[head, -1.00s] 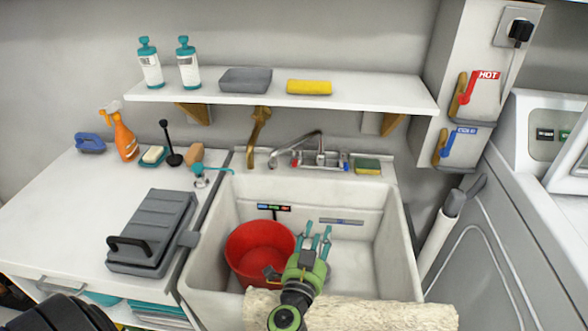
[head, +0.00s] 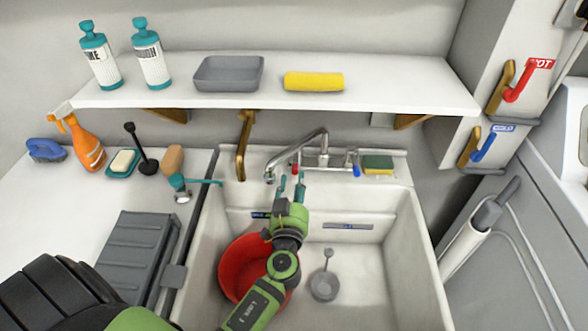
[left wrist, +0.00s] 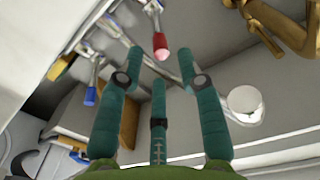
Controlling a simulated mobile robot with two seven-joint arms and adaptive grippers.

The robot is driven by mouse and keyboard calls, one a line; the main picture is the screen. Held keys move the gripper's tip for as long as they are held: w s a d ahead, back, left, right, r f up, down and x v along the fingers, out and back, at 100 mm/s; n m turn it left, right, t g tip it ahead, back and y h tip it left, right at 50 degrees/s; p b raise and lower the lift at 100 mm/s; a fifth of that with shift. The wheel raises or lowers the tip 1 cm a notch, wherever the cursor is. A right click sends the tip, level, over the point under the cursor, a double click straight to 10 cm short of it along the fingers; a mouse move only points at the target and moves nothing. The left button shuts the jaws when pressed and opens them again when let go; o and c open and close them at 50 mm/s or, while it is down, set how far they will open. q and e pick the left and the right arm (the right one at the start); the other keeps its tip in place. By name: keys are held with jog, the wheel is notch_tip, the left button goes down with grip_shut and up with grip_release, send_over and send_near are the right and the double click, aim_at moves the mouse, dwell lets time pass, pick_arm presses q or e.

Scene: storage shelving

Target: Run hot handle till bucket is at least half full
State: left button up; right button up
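The red bucket (head: 235,268) stands in the left of the sink, partly hidden by my left arm. Its visible inside is plain red; I see no water. The metal faucet (head: 310,140) is on the sink's back wall, with its spout end above the sink and no visible stream. My left gripper (head: 291,188) is open at the left faucet handle. In the left wrist view the red-tipped hot handle (left wrist: 161,44) shows between and beyond the spread teal fingers, with no clear contact. The blue-tipped cold handle (head: 356,171) is to the right. My right gripper is out of view.
The shelf (head: 380,91) overhangs the faucet. A brass-coloured bracket (head: 243,147) is left of the spout, and a sponge (head: 378,163) lies right. Wall levers, red (head: 520,82) and blue (head: 484,145), are farther right. The sink's right side holds a grey strainer (head: 324,285).

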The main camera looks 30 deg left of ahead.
aim_at(296, 160)
pick_arm(q)
jog(key=shift+p+x, duration=0.3)
jog(key=shift+x, duration=1.55)
jog(key=shift+a+f, duration=0.1)
grip_shut()
jog(key=shift+s+a+m+t+h+b, duration=0.3)
jog(key=shift+a+m+h, duration=0.25)
jog(key=shift+h, duration=0.25)
jog(key=shift+s+a+m+t+h+b, duration=0.1)
jog(key=shift+a+m+t+h+b, duration=0.2)
jog(key=shift+a+m+h, duration=0.4)
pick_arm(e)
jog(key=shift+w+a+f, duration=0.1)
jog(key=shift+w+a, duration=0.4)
pick_arm(q)
jog(key=shift+d, duration=0.2)
